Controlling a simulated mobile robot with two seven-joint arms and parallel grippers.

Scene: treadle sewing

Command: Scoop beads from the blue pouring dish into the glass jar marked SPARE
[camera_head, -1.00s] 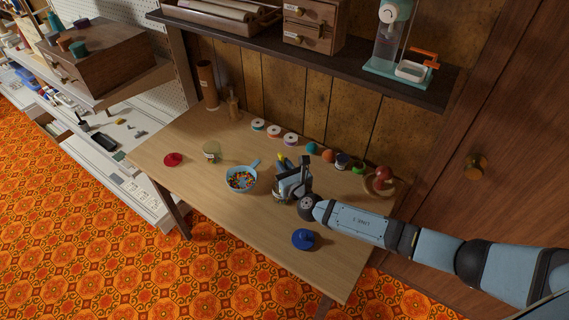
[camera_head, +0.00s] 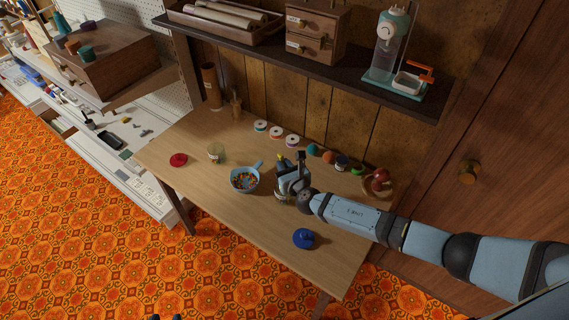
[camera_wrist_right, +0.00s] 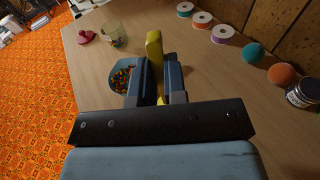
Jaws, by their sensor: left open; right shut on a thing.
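The blue pouring dish (camera_head: 245,190) with its handle stands mid-table and holds multicoloured beads; it also shows in the right wrist view (camera_wrist_right: 115,82). A glass jar (camera_head: 216,148) stands left of and behind it, also in the right wrist view (camera_wrist_right: 122,33); its label is too small to read. My right gripper (camera_head: 283,170) is shut on a yellow scoop (camera_wrist_right: 154,48), just right of the dish. The scoop's lower end is hidden, so I cannot tell whether it holds beads. My left gripper (camera_head: 165,317) barely shows at the bottom edge, open, away from the table.
A red lid (camera_head: 179,160) lies left of the jar, and a blue lid-like object (camera_head: 304,238) near the front. Something glassy (camera_head: 282,198) partly shows below my right gripper. Spools (camera_head: 277,133) and balls (camera_head: 313,149) line the back. The table's front left is clear.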

